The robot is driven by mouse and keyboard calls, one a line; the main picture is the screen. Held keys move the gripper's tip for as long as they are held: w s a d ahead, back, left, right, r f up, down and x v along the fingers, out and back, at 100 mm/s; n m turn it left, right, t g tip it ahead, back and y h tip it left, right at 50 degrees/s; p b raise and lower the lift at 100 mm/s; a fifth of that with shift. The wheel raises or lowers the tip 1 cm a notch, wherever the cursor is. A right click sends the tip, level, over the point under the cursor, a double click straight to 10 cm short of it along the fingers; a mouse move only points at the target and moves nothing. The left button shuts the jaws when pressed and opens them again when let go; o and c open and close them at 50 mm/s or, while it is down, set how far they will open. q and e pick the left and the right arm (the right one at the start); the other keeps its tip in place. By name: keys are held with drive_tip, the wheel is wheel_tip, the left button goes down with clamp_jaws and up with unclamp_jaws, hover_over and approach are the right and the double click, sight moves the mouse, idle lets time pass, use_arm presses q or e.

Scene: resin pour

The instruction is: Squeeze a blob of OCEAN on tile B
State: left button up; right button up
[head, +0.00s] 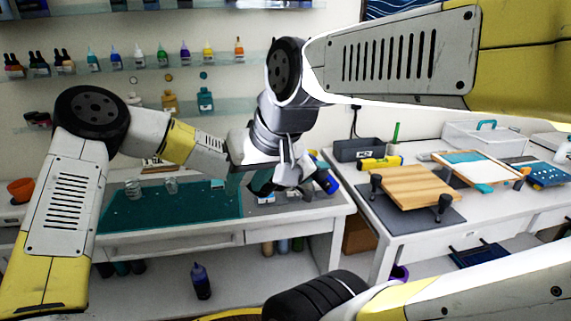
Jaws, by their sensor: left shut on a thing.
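My left gripper (308,178) is over the right end of the back worktable, shut on a blue bottle (328,183). The bottle is tilted and partly hidden by the gripper, and I cannot read its label. Small pale tiles (266,199) lie on the table below the grippers. Their letters are too small to read, so I cannot tell which is tile B.
Small coloured bottles stand on the wall shelf (150,65). Clear cups (171,186) stand on the teal mat (160,215). The right table holds a wooden board (412,184) with dark clamps, a framed panel (477,168) and a dark box (360,149). A dark bottle (201,281) stands below.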

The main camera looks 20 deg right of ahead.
sight(318, 182)
use_arm(q)
drive_tip(key=shift+s+d+f+n+g+h, duration=0.35)
drive_tip(key=shift+f+n, duration=0.25)
drive_tip(key=shift+n, duration=0.2)
drive_tip(key=shift+s+d+f+n+g+h, duration=0.2)
drive_tip(key=shift+s+f+n+g+h, duration=0.25)
drive_tip(key=shift+f+n, duration=0.3)
drive_tip(key=shift+s+d+f+n+g+h, duration=0.1)
drive_tip(key=shift+f+n+g+h, duration=0.05)
drive_tip(key=shift+f+n+h, duration=0.4)
drive_tip(key=shift+s+d+f+n+g+h, duration=0.15)
drive_tip(key=shift+f+n+h, duration=0.15)
drive_tip(key=shift+n, duration=0.3)
drive_tip(key=shift+w+a+r+n+h, duration=0.15)
drive_tip(key=shift+r+n+h, duration=0.15)
drive_tip(key=shift+n, duration=0.2)
drive_tip(key=shift+a+r+n+h, duration=0.1)
drive_tip(key=shift+r+n+h, duration=0.15)
drive_tip(key=shift+r+n, duration=0.5)
drive_tip(key=r+n, duration=0.1)
drive_tip(key=w+r+n+h, duration=0.1)
drive_tip(key=a+r+n, duration=0.1)
drive_tip(key=shift+w+r+n+h, duration=0.1)
drive_tip(key=shift+w+n+h, duration=0.05)
drive_tip(key=shift+n+h, duration=0.25)
